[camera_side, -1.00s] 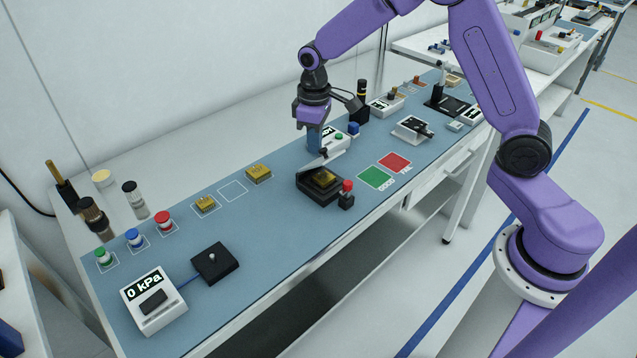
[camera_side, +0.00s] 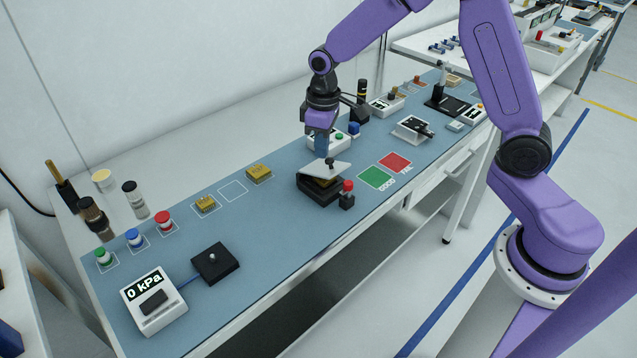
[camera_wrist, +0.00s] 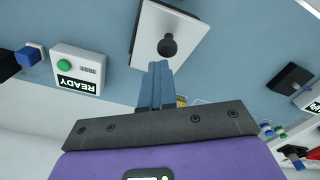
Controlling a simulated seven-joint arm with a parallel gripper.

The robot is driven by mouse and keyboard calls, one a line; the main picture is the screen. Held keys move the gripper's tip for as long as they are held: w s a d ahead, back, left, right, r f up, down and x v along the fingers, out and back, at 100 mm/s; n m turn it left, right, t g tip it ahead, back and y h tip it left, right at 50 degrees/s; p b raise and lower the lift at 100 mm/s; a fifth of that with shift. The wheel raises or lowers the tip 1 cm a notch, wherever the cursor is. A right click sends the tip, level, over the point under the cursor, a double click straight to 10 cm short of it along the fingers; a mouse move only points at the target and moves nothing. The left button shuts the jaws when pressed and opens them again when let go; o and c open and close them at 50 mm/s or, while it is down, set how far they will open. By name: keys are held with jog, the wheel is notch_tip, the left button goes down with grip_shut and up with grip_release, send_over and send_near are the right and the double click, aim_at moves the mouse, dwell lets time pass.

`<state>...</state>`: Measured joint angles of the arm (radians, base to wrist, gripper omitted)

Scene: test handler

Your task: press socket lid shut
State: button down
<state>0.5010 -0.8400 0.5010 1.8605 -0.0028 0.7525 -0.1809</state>
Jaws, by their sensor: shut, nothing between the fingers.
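The socket (camera_side: 320,190) is a black block on the blue mat, with a light grey lid (camera_side: 319,169) hinged over it. The lid is tilted, partly lowered over the socket, with a gap showing at the front and a gold part just visible beneath. A dark knob (camera_side: 331,163) stands on the lid. My gripper (camera_side: 321,154) is shut and empty, its blue fingers pointing down at the lid beside the knob. In the wrist view the fingertips (camera_wrist: 158,68) overlap the lid's edge (camera_wrist: 150,35), close to the knob (camera_wrist: 167,47); contact cannot be told.
A red-topped black post (camera_side: 347,194) stands right beside the socket. Green (camera_side: 376,178) and red (camera_side: 395,162) squares lie to the right. A white box reading READY (camera_wrist: 80,70) stands behind the socket.

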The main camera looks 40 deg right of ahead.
jog(key=shift+s, duration=0.5)
jog(key=shift+r, duration=0.15)
jog(key=shift+w+r, duration=0.2)
jog(key=shift+r, duration=0.3)
jog(key=shift+w+r, duration=0.2)
jog(key=shift+r, duration=0.75)
jog(key=shift+w+r, duration=0.2)
jog(key=shift+r, duration=0.7)
jog(key=shift+s+r, duration=0.45)
jog(key=shift+s, duration=0.2)
jog(key=shift+s+r, duration=0.45)
jog(key=shift+s, duration=0.35)
jog(key=shift+s+f, duration=0.1)
jog(key=shift+f, duration=3.1)
